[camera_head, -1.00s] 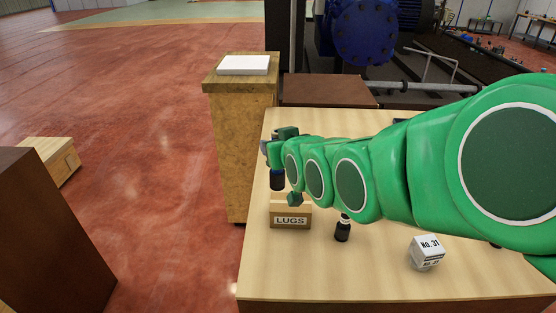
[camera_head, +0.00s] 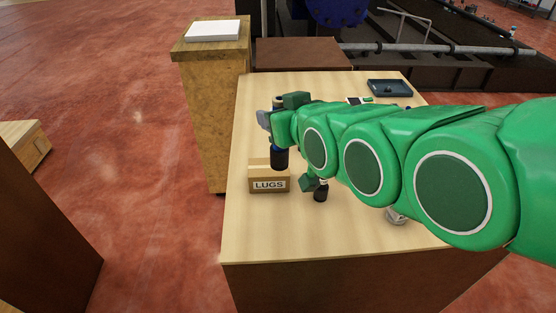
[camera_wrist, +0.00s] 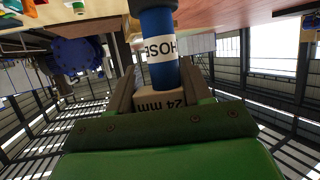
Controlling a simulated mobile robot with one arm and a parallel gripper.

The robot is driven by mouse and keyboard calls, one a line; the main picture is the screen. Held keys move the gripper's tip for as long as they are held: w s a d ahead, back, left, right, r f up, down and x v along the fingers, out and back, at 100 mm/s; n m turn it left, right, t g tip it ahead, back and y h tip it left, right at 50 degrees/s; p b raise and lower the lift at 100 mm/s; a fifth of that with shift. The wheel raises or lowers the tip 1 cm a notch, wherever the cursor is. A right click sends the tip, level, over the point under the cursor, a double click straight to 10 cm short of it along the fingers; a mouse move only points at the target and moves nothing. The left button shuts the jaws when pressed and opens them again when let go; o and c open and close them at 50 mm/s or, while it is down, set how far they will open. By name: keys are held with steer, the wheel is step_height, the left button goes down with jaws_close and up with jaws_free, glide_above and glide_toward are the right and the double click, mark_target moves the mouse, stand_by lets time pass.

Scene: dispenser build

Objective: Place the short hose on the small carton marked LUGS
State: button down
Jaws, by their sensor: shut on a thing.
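The short hose is a blue upright cylinder with a white HOSE label, seen close in the wrist view (camera_wrist: 163,74). Its dark blue lower part shows below my gripper in the head view (camera_head: 279,159). My gripper (camera_head: 268,122) is shut on the hose; both fingers flank it in the wrist view (camera_wrist: 160,92). The small tan carton marked LUGS (camera_head: 269,185) stands on the table near its left edge. The hose's lower end overlaps the back right of the carton's top in the picture. I cannot tell whether they touch.
A dark bottle (camera_head: 320,194) stands just right of the carton. A white block (camera_head: 396,217) is partly hidden under my arm. A dark tray (camera_head: 390,88) lies at the back right of the table (camera_head: 240,225). A wooden pedestal with a white slab (camera_head: 212,31) stands at the left.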

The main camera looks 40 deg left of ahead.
steer(key=shift+s+d, duration=0.15)
steer(key=shift+d, duration=0.1)
steer(key=w+a+f, duration=0.7)
steer(key=a+f, duration=0.4)
steer(key=f, duration=0.2)
steer(key=shift+w+a, duration=0.25)
steer(key=shift+w, duration=0.15)
stand_by(0.4)
steer(key=shift+f, duration=0.1)
steer(key=shift+c, duration=2.4)
jaws_free()
